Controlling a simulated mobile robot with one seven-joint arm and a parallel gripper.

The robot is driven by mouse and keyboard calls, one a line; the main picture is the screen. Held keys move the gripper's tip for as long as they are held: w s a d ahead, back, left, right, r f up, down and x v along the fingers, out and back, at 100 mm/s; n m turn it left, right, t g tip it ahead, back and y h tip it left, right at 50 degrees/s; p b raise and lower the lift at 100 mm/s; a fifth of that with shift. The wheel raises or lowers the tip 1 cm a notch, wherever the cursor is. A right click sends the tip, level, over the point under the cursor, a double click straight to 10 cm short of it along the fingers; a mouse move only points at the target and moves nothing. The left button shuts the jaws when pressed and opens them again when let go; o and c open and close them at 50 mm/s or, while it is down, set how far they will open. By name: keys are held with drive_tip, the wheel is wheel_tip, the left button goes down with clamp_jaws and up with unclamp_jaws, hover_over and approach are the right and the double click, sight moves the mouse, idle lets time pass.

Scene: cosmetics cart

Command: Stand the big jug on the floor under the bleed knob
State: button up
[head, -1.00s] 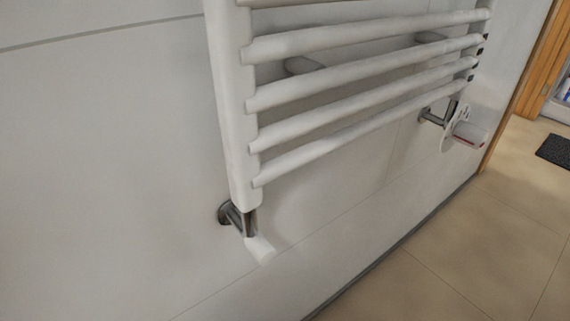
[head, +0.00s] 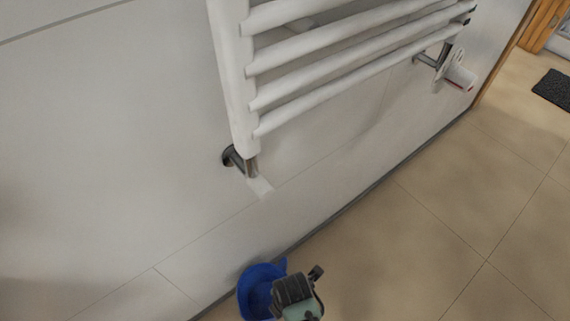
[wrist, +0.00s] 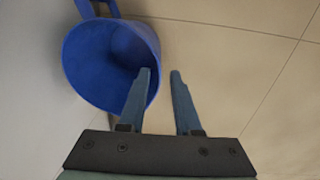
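The big blue jug (head: 258,287) is at the foot of the wall, low in the head view, below the radiator's lower left end. In the wrist view the jug (wrist: 85,65) shows its open mouth, with its handle at the top left. My gripper (wrist: 160,72) is open, one finger over the jug's mouth and the other just outside its right wall, with a gap visible. In the head view my gripper (head: 293,288) is at the jug's right side; its fingertips are hidden. A small white knob-like piece (head: 260,187) hangs under the radiator's left pipe, above the jug.
The white towel radiator (head: 330,85) is fixed to the pale wall. A white thermostat-like knob (head: 460,77) sits at its lower right. Tiled floor (head: 430,210) to the right is clear, up to a dark mat (head: 553,88) by the wooden door frame.

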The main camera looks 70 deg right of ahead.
wheel_tip(320, 180, up, 3)
drive_tip(key=shift+s+f+p, duration=0.1)
drive_tip(key=shift+s+p, duration=0.05)
drive_tip(key=shift+p, duration=0.45)
